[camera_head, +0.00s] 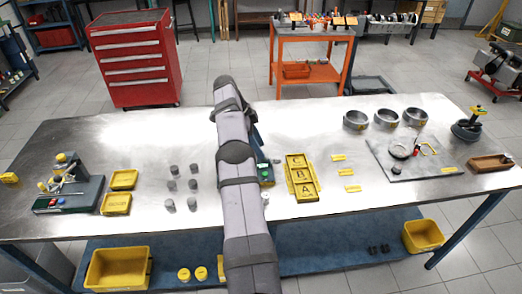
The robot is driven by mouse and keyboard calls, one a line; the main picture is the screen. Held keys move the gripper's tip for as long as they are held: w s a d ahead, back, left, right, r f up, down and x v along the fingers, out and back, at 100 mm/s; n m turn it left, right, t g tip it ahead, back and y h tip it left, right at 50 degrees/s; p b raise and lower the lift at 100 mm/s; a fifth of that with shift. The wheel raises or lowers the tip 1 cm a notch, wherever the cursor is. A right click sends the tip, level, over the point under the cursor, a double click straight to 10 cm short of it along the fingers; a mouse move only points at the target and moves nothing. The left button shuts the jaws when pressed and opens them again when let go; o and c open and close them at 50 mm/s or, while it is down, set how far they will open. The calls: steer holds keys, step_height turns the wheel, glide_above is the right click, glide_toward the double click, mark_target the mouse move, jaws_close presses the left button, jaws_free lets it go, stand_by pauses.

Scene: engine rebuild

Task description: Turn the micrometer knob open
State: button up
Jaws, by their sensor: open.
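No micrometer or knob can be made out with certainty. A small blue-green device (265,174) sits on the bench right behind my arm and is partly covered by it. It may be the micrometer, but I cannot tell. My grey arm rises from the bottom middle and crosses the bench. My gripper does not show; the arm's own links hide that area. A dark mat (403,171) at the right holds a ring and a small yellow-edged part, too small to identify.
A wooden tray (490,163) lies at the right edge. Free bench shows around the back left.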

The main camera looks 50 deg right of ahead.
steer(key=p+v, duration=0.2)
steer(key=v, duration=0.1)
steer(key=shift+s, duration=0.1)
steer(key=shift+a+r+p, duration=0.15)
steer(key=shift+r+p, duration=0.35)
steer(key=shift+p, duration=0.5)
steer(key=shift+w, duration=0.25)
